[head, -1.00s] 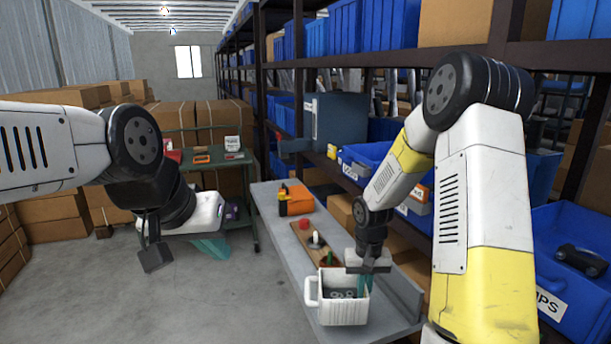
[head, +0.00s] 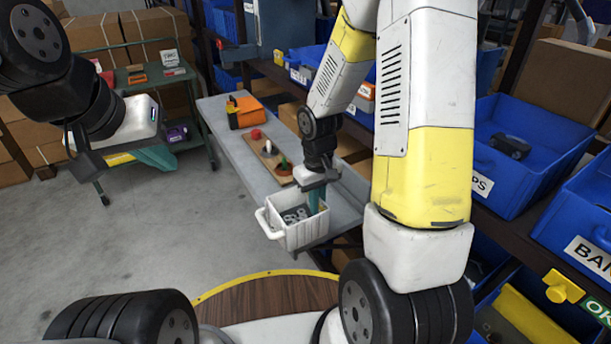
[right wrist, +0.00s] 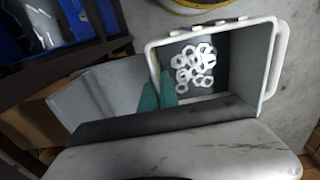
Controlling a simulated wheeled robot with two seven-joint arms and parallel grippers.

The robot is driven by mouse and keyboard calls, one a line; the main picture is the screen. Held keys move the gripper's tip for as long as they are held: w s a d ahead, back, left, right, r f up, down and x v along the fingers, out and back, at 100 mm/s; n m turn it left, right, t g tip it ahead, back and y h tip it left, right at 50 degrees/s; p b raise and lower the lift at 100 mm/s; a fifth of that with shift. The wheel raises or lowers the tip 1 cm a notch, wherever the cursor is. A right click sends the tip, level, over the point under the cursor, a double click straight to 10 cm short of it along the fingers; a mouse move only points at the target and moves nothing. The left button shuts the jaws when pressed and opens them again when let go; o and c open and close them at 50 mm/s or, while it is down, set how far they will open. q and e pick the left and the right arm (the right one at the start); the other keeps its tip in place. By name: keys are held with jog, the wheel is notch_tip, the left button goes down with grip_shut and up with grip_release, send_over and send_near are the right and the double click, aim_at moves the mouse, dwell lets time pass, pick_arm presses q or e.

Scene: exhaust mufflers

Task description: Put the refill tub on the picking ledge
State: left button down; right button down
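The refill tub (head: 291,234) is a white, open-topped tub with a side handle, holding several pale ring-shaped nuts. It also shows in the right wrist view (right wrist: 272,65). My right gripper (head: 315,200) has its teal fingers at the tub wall nearest the ledge, apparently shut on it. In the right wrist view the fingers (right wrist: 158,93) straddle that wall. The picking ledge (head: 228,150) is the long grey surface beside the racks. The tub is at its near end, partly over the floor; I cannot tell if its base touches. My left gripper (head: 150,157) is far left, apparently empty, its opening unclear.
An orange box (head: 250,108), a red item (head: 256,133) and a wooden board (head: 271,163) with small items occupy the ledge. Blue bins (head: 520,155) fill the rack at right. A green cart (head: 190,115) stands behind. Open floor lies left.

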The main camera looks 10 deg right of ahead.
jog(key=w+d, duration=0.1)
jog(key=w, duration=0.2)
jog(key=w+d, duration=0.1)
jog(key=w, duration=0.3)
jog(key=w+d+f, duration=0.1)
jog(key=w, duration=0.3)
jog(key=shift+w+d+f, duration=0.1)
jog(key=shift+w+d, duration=0.1)
jog(key=shift+f, duration=1.7)
jog(key=shift+f, duration=0.15)
jog(key=c, duration=1.6)
grip_release()
